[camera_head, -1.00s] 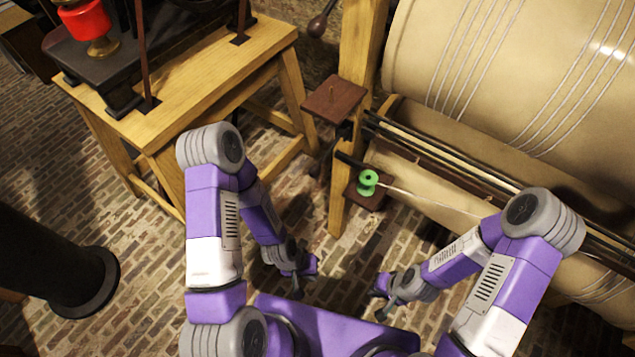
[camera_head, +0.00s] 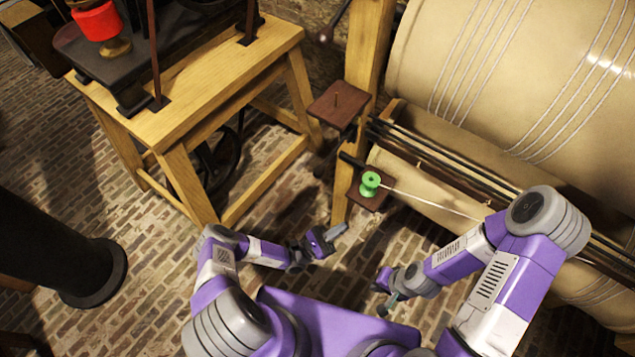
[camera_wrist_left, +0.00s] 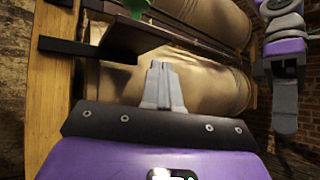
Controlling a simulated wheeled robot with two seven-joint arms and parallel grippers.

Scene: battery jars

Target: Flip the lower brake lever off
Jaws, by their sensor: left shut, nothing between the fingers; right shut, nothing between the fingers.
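A dark lever with a round knob (camera_head: 321,33) shows high beside the wooden post (camera_head: 366,60). A second dark lever end (camera_head: 320,171) shows lower, left of the post below the upper brown plate; most of it is hidden. I cannot tell its setting. My right gripper (camera_head: 385,304) is shut and empty, low, right of the left one.
A green spool (camera_head: 370,183) sits on a lower brown plate (camera_head: 379,201), with a pale thread running right. An upper brown plate (camera_head: 337,104) juts from the post. The large beige cylinder (camera_head: 500,70) fills the right. A wooden table (camera_head: 185,110) stands left. Brick floor is open between.

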